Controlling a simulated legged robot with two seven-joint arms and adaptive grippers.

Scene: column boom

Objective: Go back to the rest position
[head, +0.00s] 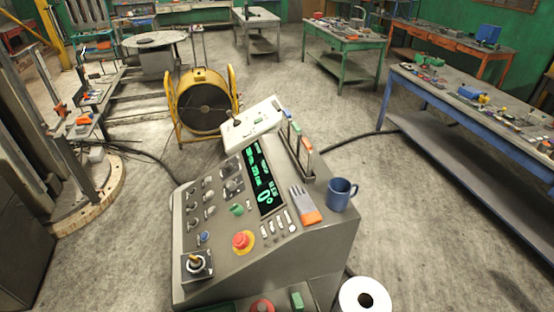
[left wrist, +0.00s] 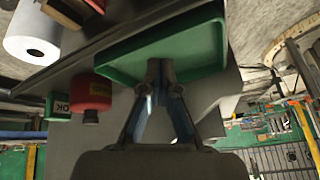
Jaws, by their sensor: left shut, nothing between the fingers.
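My left gripper (left wrist: 162,68) shows in the left wrist view, its two dark fingers converging to closed tips with nothing between them. The tips are in front of a green tray-like shape (left wrist: 205,40); I cannot tell whether they touch it. Neither gripper shows in the head view, and my right gripper is in no view. The grey control console (head: 330,240) stands at the centre of the head view, with a red mushroom button (head: 242,240) on its sloped panel.
A blue-legged workbench (head: 440,85) is at right, with open floor between.

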